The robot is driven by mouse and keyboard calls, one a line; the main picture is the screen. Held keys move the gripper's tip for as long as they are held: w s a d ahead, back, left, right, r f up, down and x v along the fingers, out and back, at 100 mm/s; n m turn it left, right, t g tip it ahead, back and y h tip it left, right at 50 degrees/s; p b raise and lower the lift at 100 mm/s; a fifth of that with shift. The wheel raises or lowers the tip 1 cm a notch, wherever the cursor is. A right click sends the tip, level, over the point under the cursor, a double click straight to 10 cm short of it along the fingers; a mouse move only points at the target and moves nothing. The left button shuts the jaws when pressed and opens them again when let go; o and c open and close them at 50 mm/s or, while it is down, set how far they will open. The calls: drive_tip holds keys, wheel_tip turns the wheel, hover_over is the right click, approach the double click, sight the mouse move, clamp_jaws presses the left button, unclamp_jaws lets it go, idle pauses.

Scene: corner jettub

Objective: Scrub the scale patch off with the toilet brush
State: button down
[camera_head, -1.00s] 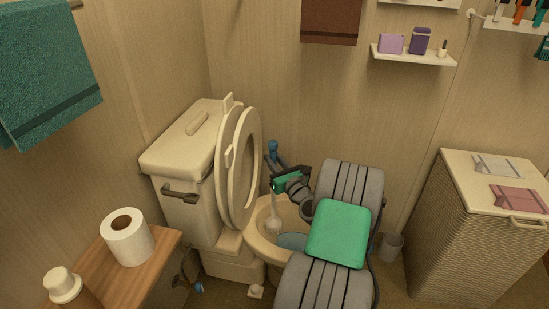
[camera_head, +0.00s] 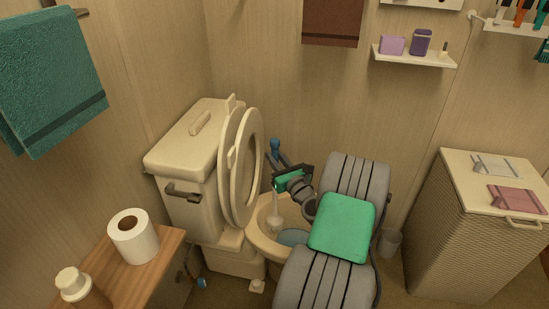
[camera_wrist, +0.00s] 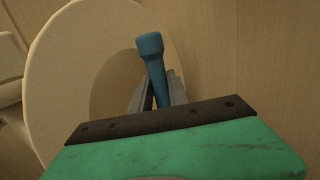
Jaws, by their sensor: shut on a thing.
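My gripper (camera_head: 281,163) is shut on the blue handle of the toilet brush (camera_head: 275,145), above the toilet bowl. In the wrist view the blue handle end (camera_wrist: 151,50) stands up between my gripper's fingers (camera_wrist: 158,92). The brush points down, and its pale head (camera_head: 275,221) is inside the toilet bowl (camera_head: 257,243), near the inner left wall. I cannot tell whether the head touches the wall. The lid and seat are raised against the tank (camera_head: 185,150). Water (camera_head: 293,237) shows in the bowl. The scale patch cannot be made out.
A wooden cabinet top (camera_head: 140,260) with a paper roll (camera_head: 133,236) and a capped bottle (camera_head: 73,284) stands at the lower left. A hamper (camera_head: 460,230) stands at the right, with a small bin (camera_head: 389,243) beside it. Wall shelves hang at the upper right.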

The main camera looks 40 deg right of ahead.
sight(278, 143)
drive_tip(key=shift+s+d+r+p, duration=0.1)
drive_tip(key=shift+s+r+p, duration=0.1)
drive_tip(key=shift+r+p, duration=0.65)
drive_tip(key=shift+b, duration=0.3)
wheel_tip(278, 143, up, 5)
drive_tip(key=p, duration=0.5)
drive_tip(key=shift+f, duration=0.1)
